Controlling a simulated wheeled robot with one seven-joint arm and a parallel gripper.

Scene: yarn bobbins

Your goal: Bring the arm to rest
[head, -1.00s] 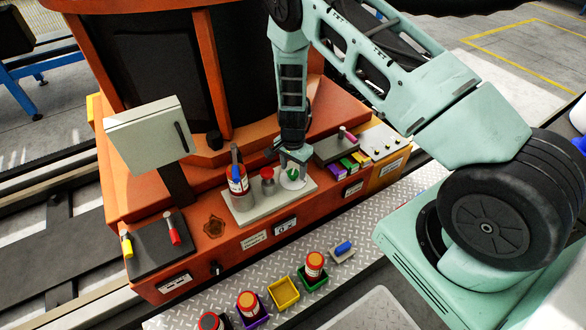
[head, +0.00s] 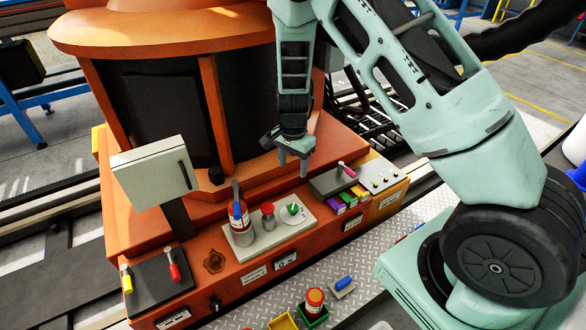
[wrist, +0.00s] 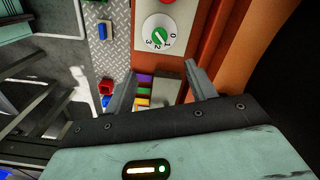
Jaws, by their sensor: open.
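My gripper (head: 294,160) is open and empty, held in the air above the orange machine's (head: 225,262) ledge. It hangs behind and above a round white dial with a green knob (head: 293,210). In the wrist view my gripper (wrist: 160,90) shows its two fingers spread apart with nothing between them. The dial with its green knob (wrist: 159,36) lies beyond the fingertips there, with the figures 0 to 3 around it.
A switch panel (head: 325,184) stands to the right. A grey box (head: 155,172) on a post stands left. Bobbins and small bins line the metal walkway (head: 360,262) in front.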

